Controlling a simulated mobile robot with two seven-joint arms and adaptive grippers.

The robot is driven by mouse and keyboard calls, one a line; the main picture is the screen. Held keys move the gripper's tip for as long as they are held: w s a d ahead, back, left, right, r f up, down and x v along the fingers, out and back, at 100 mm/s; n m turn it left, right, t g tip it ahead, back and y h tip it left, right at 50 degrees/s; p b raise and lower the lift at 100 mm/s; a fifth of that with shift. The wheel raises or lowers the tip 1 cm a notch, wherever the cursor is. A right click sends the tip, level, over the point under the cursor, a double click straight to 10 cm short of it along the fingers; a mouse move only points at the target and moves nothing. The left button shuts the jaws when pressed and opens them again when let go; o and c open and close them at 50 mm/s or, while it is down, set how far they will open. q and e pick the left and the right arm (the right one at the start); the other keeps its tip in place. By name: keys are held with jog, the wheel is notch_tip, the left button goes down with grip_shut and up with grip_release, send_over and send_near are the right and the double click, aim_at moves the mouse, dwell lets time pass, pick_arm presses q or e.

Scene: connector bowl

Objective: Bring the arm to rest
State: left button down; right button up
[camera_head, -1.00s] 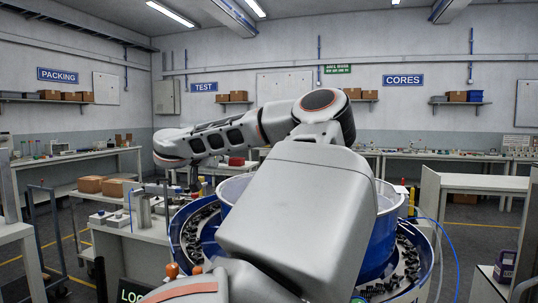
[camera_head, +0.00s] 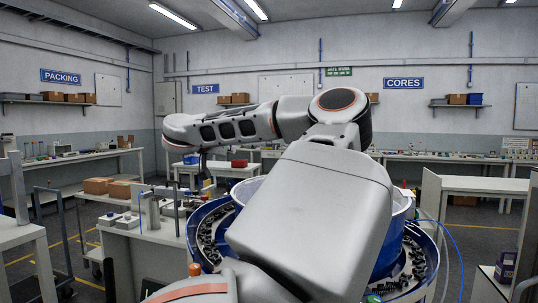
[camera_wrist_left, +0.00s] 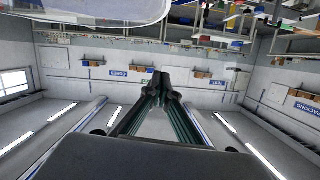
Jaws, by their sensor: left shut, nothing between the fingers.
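My left arm rises across the middle of the head view and bends to the left at the top. My left gripper (camera_head: 203,172) is a small dark shape hanging below the arm's far end, left of centre. In the left wrist view its two fingers (camera_wrist_left: 159,78) meet at the tips, shut with nothing between them. It is clear of the bench objects. My right gripper is not in view.
A large blue and white bowl feeder (camera_head: 427,235) with dark parts in its track stands behind my arm, partly hidden. A bench (camera_head: 150,238) with small fixtures is to its left. Cardboard boxes (camera_head: 98,186) lie farther left. The air around the gripper looks free.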

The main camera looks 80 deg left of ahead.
pick_arm(q)
jog(key=v, duration=0.6)
jog(key=shift+d, duration=0.2)
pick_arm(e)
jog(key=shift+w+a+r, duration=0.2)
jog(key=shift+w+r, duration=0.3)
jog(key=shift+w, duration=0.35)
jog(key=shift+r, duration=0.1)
